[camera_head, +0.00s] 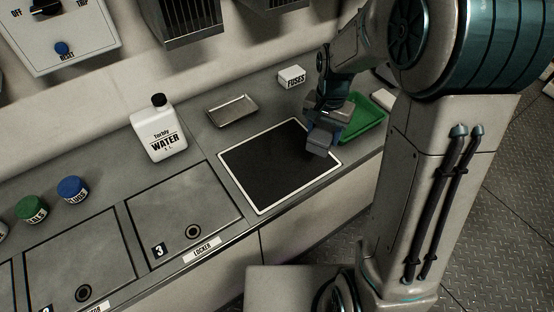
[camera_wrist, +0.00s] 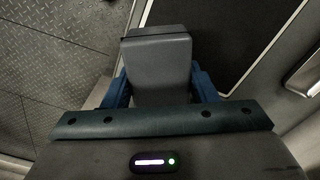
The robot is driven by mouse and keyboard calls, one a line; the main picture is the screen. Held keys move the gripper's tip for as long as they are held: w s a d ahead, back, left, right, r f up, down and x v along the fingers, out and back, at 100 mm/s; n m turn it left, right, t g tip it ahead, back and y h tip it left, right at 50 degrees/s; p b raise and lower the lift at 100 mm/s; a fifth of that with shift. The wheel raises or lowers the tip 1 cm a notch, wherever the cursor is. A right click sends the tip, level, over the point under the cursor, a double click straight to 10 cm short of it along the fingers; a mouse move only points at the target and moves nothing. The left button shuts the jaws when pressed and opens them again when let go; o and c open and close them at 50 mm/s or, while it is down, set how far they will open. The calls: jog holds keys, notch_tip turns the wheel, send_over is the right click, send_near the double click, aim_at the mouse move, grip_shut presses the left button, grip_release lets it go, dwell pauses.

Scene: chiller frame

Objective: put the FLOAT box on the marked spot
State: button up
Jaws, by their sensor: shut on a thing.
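The marked spot is a black square with a white outline (camera_head: 265,168) on the grey counter; it also shows at the upper right in the wrist view (camera_wrist: 247,40). My gripper (camera_head: 321,130) is over the right side of the square. In the wrist view its blue fingers (camera_wrist: 160,88) are shut on a plain grey box (camera_wrist: 158,65). No label shows on this box, so I cannot read whether it is the FLOAT box. Whether its underside touches the counter is hidden.
A green tray (camera_head: 373,111) is right behind my gripper. A white FUSES box (camera_head: 292,77), a metal tray (camera_head: 232,109) and a WATER jug (camera_head: 160,133) stand behind and left of the square. Green and blue-lidded jars (camera_head: 73,190) are further left. The counter's front edge is close.

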jog(key=s+a+m+b, duration=0.1)
jog(key=s+a+m, duration=0.2)
jog(key=s+m, duration=0.25)
jog(key=w+a+f, duration=0.4)
jog(key=w+a, duration=0.1)
jog(key=w+a+f+b, duration=0.1)
jog(key=w+a+f, duration=0.1)
jog(key=a, duration=0.1)
jog(key=shift+w+a, duration=0.2)
jog(key=shift+w, duration=0.15)
jog(key=shift+f+b, duration=0.45)
jog(key=shift+f, duration=1.5)
jog(key=shift+f, duration=0.15)
jog(key=o, duration=1)
jog(key=shift+o, duration=0.2)
